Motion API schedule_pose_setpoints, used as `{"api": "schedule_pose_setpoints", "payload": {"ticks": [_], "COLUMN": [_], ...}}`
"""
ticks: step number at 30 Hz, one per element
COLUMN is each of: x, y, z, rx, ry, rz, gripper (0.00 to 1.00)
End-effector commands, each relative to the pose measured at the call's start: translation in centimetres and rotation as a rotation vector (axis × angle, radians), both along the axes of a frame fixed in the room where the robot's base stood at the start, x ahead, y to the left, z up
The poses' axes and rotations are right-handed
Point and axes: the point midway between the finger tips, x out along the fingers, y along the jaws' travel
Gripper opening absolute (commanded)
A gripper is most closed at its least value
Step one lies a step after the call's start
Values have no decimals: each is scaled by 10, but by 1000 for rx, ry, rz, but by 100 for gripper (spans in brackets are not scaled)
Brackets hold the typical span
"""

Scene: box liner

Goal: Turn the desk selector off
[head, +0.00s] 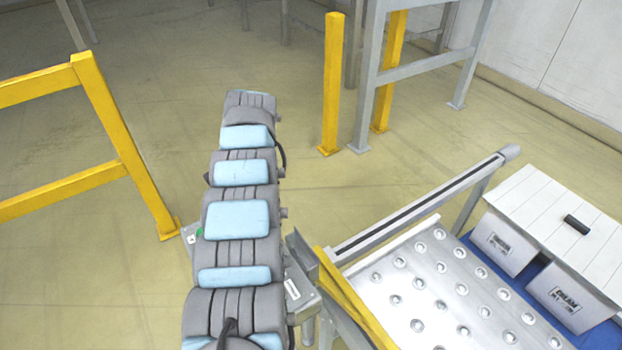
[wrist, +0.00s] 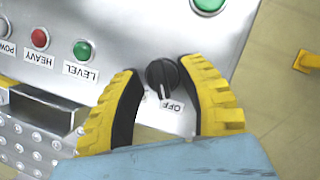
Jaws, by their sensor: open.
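The selector is a black round knob (wrist: 161,77) on a silver metal panel (wrist: 140,22) in the wrist view. Its white pointer mark faces down in the picture, and the OFF label (wrist: 176,106), seen upside down, lies just below and right of the knob. My gripper (wrist: 162,71) is open, with one yellow, black-padded finger on each side of the knob. Small gaps seem to show between the pads and the knob; contact cannot be told for sure. In the head view my padded arm shows, but the selector and the fingers cannot be made out.
Left of the knob are a green button (wrist: 83,48) labelled LEVEL and a red one (wrist: 40,38) labelled HEAVY. Another green button (wrist: 208,4) is above. A ball-transfer table (head: 408,292) with white cartons (head: 566,296) stands right. Yellow railings (head: 118,135) stand left.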

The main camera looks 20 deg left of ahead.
Motion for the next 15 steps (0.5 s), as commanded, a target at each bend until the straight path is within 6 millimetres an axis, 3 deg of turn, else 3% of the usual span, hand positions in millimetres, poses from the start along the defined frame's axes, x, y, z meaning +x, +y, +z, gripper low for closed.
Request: {"api": "schedule_pose_setpoints", "payload": {"ticks": [15], "x": [1], "y": [-2], "z": [5], "rx": [-1], "ry": [0], "rz": [-46], "gripper": [39]}}
